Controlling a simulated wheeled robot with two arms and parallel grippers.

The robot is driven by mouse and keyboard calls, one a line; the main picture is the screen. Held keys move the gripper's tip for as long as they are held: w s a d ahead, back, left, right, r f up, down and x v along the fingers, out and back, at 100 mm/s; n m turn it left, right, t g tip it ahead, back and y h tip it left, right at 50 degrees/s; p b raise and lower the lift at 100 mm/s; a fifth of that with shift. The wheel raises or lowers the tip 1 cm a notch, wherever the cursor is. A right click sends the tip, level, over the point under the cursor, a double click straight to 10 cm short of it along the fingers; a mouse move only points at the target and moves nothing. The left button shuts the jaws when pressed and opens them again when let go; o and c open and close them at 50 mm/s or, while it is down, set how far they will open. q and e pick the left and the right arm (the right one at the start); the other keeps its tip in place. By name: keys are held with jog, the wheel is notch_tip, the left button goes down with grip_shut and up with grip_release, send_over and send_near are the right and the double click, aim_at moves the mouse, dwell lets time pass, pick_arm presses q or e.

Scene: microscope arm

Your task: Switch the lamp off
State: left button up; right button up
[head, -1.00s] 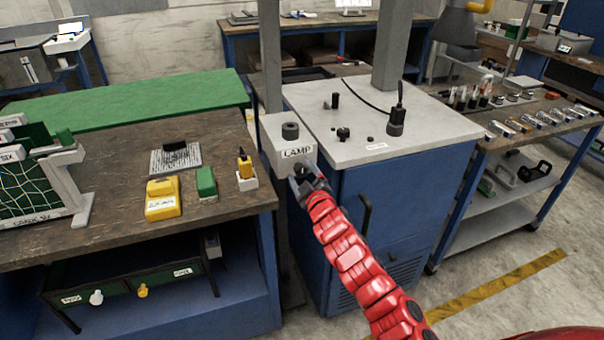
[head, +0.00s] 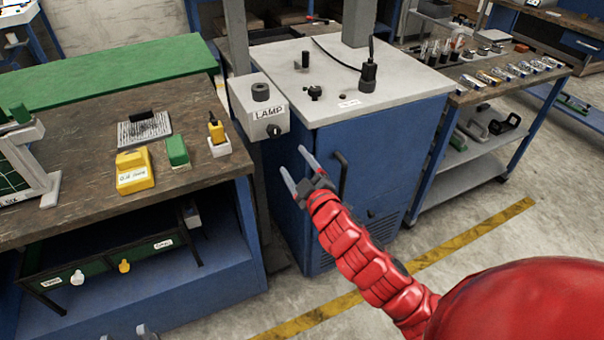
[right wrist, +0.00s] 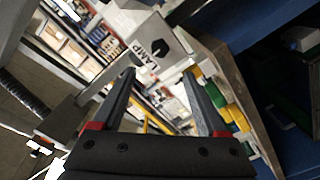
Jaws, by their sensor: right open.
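The lamp box (head: 243,101) is a grey box labelled LAMP, mounted beside the blue cabinet. A black knob (head: 274,131) sits on its front, and a dark round cap (head: 261,91) is on top. My right gripper (head: 293,160) is open and empty, to the lower right of the knob and apart from it. In the right wrist view, the box (right wrist: 175,45) and its dark knob (right wrist: 157,44) show beyond the open fingers (right wrist: 159,76). Small grey tips at the bottom edge of the head view look like my left gripper (head: 125,334); most of it is hidden.
The blue cabinet (head: 385,165) with a pale top and a dark vertical handle (head: 342,175) stands beside the right gripper. A wooden workbench (head: 70,205) with yellow and green blocks is at left. A trolley (head: 480,165) stands at right. Open floor lies in front.

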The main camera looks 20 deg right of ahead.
jog(key=s, duration=0.3)
jog(key=shift+s+p, duration=0.25)
jog(key=shift+p, duration=0.1)
